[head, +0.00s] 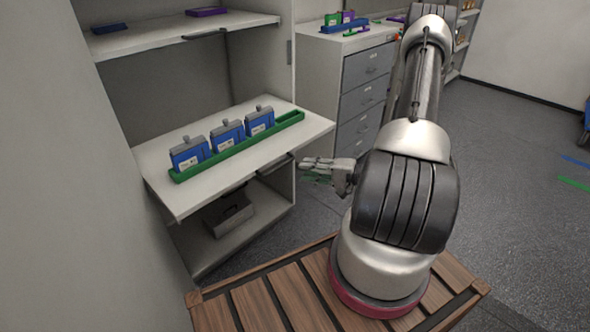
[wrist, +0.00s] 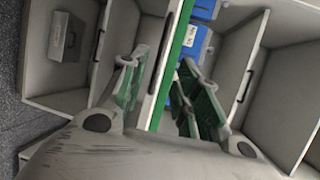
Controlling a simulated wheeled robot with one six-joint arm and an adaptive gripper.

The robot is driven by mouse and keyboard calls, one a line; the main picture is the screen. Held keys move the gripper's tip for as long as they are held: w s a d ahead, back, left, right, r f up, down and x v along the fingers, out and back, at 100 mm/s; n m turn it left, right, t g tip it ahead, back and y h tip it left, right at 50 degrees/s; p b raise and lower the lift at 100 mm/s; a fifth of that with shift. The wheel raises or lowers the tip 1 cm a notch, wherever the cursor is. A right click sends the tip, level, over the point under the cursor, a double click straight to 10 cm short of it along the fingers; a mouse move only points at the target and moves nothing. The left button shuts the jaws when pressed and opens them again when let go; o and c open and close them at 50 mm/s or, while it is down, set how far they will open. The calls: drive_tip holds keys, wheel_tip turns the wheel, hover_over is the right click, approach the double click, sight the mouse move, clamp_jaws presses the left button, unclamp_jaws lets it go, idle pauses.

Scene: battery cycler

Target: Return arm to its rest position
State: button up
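My arm rises from its base on the slatted wooden deck, bent, in the head view. My gripper (head: 308,169) is level with the shelf's right front corner and appears apart from it. In the wrist view my gripper (wrist: 162,85) has its two green-padded fingers spread, with nothing held between them. Three blue battery units with grey tops, left (head: 189,154), middle (head: 228,136) and right (head: 259,121), stand upright in a green tray (head: 290,120). The tray's right end is empty.
The white shelf (head: 160,160) juts from a tall cabinet, with a grey box (head: 228,213) below. A grey drawer unit (head: 366,95) stands behind my gripper, carrying a blue tray (head: 344,27) and coloured items. Open grey floor (head: 510,150) lies to the right.

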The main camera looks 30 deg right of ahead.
drive_tip(key=shift+s+d+r, duration=0.1)
drive_tip(key=shift+s+d, duration=0.3)
drive_tip(key=shift+s, duration=0.1)
